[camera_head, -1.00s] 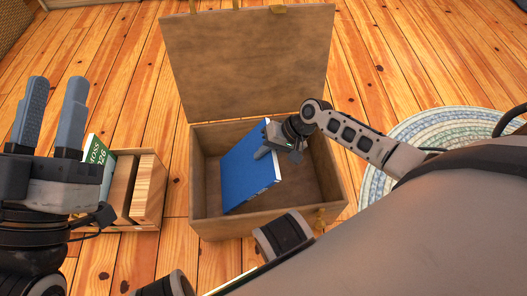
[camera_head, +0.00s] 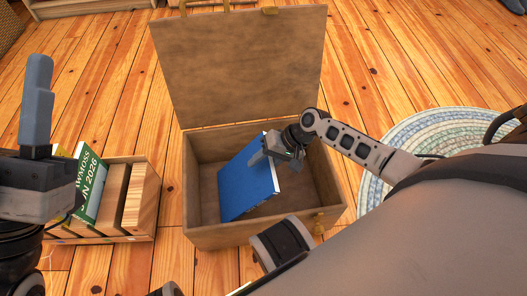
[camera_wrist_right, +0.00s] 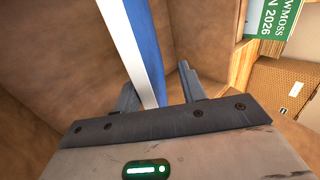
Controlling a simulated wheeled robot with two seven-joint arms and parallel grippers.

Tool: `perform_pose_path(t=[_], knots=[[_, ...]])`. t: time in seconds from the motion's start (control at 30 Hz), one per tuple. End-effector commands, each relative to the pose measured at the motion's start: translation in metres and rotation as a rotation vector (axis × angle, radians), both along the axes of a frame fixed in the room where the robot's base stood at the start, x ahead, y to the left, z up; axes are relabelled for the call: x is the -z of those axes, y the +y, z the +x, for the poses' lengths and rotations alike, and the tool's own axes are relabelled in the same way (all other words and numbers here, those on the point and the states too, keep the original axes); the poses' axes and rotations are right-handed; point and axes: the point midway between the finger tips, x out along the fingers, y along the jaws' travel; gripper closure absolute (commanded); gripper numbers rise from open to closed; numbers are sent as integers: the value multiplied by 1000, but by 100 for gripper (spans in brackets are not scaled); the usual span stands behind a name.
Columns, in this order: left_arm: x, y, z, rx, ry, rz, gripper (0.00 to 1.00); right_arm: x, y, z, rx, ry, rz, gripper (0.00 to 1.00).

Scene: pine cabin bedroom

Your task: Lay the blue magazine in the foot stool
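The foot stool (camera_head: 205,238) is a brown box in the head view, its lid (camera_head: 240,65) raised at the back. The blue magazine (camera_head: 245,188) is inside it, tilted, with its upper right edge raised toward my right gripper. My right gripper (camera_head: 267,152) is at that edge, with one finger over the blue cover. In the right wrist view the white page edge and blue cover (camera_wrist_right: 152,55) pass between its fingers, with a gap beside the right finger. My left gripper (camera_head: 30,110) is at the left edge, empty, with one finger in view and the other cut off.
A wooden crate (camera_head: 140,200) with a green magazine (camera_head: 90,185) stands left of the stool. It also shows in the right wrist view, with the green magazine (camera_wrist_right: 270,18). A round braided rug (camera_head: 440,125) lies at right. The plank floor between crate and stool is clear.

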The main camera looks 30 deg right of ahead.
Motion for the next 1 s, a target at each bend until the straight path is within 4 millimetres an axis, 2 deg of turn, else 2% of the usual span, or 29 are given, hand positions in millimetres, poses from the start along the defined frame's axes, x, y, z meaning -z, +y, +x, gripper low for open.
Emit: perform_pose_path(t=[0.23,0.33,0.47,0.63,0.83,0.93,1.0], knots=[[-1,0,0,1,2,-1,64,0,0,-1,-1,1,-1,60],[-2,0,2,5,26,-4,64,-6,-4,-2,0,2,0,60],[17,3,12,6,225,-47,64,-24,-16,-6,1,0,-3,60],[50,3,16,36,544,-119,64,-57,-41,-15,1,1,-4,60],[90,-4,2,87,890,-200,64,-92,-70,-27,0,1,-4,60],[104,-7,-7,105,1005,-225,64,-105,-80,-31,-1,2,-3,60],[107,-7,-8,97,1020,-210,64,-112,-87,-33,1,1,-2,60]])
